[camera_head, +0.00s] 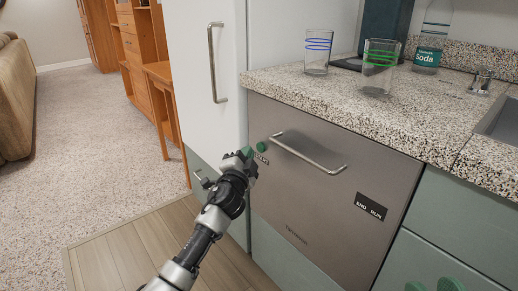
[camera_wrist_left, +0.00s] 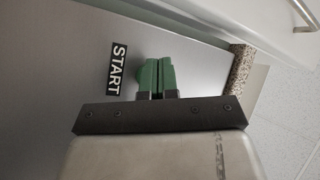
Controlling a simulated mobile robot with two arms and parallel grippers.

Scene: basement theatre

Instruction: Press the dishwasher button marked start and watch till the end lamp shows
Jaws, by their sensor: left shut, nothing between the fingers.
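The steel dishwasher front (camera_head: 310,205) sits under the counter, with a bar handle across its top. A round green button (camera_head: 262,147) is near its upper left corner, above a small dark label (camera_head: 261,159). The label reads START in the left wrist view (camera_wrist_left: 116,68). My left gripper (camera_head: 248,152) is shut and empty, its tips just left of the button; I cannot tell whether they touch. In the left wrist view its green fingers (camera_wrist_left: 157,75) are together beside the label. A black plate marked END and RUN (camera_head: 371,206) is lower right; I see no lit lamp.
My right gripper's green fingertips (camera_head: 432,286) show apart at the bottom edge. Two glasses (camera_head: 317,52) (camera_head: 379,66) and a soda bottle (camera_head: 431,36) stand on the speckled counter (camera_head: 330,95). A white cabinet door (camera_head: 205,95) is left of the dishwasher. Carpet lies open further left.

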